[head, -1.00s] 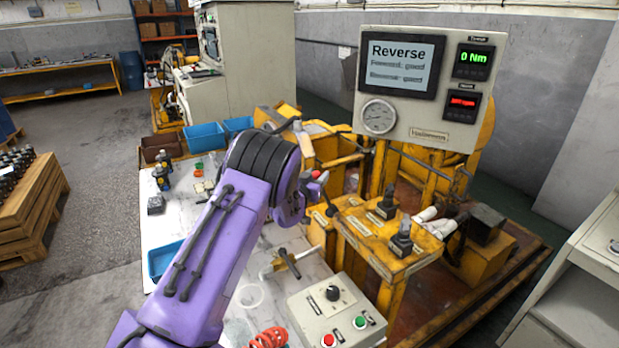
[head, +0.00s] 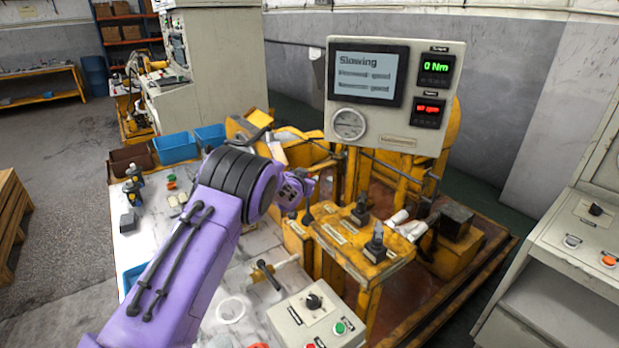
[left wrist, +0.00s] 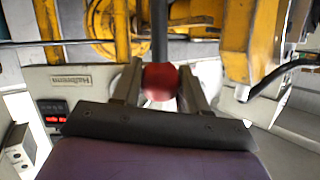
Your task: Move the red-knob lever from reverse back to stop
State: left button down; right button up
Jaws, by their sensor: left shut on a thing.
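The red knob (left wrist: 160,82) of the lever sits between the two fingers of my left gripper (left wrist: 159,88) in the left wrist view, and the gripper is shut on it. The dark lever rod (left wrist: 159,35) runs from the knob toward the top of that view. In the head view my left gripper (head: 308,186) is at the left end of the yellow lever stand, and the knob is hidden there. The display (head: 366,73) on the panel reads "Slowing", above two smaller lines. My right gripper is not in view.
Two black-handled levers (head: 376,244) stand on the yellow stand (head: 345,252) right of my gripper. A control box (head: 312,318) with a black dial and a green button is in front. The gauge panel (head: 398,140) rises behind.

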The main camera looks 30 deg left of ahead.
pick_arm(q)
jog(key=shift+w+d+r, duration=0.2)
jog(key=shift+w+r, duration=0.1)
jog(key=shift+w, duration=0.2)
jog(key=c, duration=0.6)
grip_release()
jog(key=shift+s, duration=0.1)
jog(key=shift+c, duration=0.2)
jog(key=shift+s, duration=0.1)
jog(key=shift+f, duration=0.1)
jog(key=shift+s, duration=0.25)
jog(key=b+v, duration=0.2)
jog(key=v, duration=0.8)
jog(key=shift+r+b, duration=0.3)
jog(key=shift+b, duration=0.05)
